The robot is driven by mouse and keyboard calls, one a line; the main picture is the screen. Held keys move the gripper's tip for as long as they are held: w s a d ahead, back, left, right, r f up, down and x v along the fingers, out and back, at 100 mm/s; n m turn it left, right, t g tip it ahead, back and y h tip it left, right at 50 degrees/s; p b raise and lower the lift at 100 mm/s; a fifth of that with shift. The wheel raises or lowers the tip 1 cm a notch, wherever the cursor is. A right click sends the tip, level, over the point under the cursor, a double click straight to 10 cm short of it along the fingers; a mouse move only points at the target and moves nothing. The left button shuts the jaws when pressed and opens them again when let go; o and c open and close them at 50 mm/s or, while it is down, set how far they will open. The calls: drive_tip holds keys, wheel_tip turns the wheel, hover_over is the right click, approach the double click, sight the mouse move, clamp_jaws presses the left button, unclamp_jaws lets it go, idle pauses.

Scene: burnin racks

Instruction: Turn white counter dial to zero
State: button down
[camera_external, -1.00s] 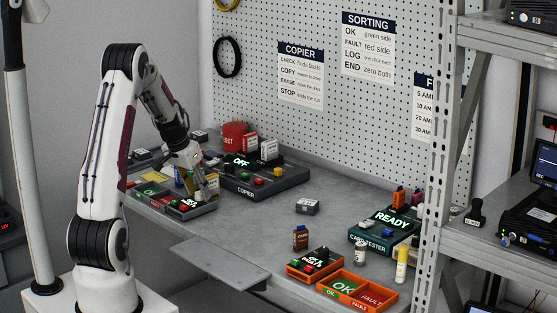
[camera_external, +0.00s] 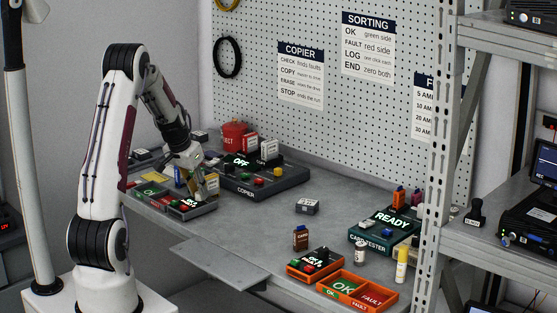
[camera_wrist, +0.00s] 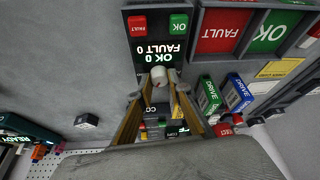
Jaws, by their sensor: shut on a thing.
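The grey-rimmed counter box (camera_wrist: 157,38) shows at the top of the wrist view. Its display (camera_wrist: 160,53) appears upside down there and reads OK 0 and FAULT 0. A red FAULT button (camera_wrist: 138,26) and a green OK button (camera_wrist: 178,25) sit on the box. The white dial (camera_wrist: 160,74) is between the fingertips of my gripper (camera_wrist: 160,91), which is shut on it. In the external view my gripper (camera_external: 206,189) is down at the counter box (camera_external: 191,211) at the table's left end; the dial is hard to make out there.
A grey tray (camera_wrist: 245,48) with red FAULT and green OK compartments stands beside the counter. DRIVE boxes (camera_wrist: 208,97) stand close to the fingers. The copier (camera_external: 262,188) reads OFF behind my gripper. An orange-framed counter (camera_external: 313,262) is far right. The table's middle is mostly clear.

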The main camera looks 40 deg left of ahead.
idle(0.3)
drive_tip(key=c, duration=1.9)
unclamp_jaws()
drive_tip(key=shift+r, duration=0.15)
drive_tip(key=shift+v, duration=5.9)
drive_tip(key=shift+d, duration=0.15)
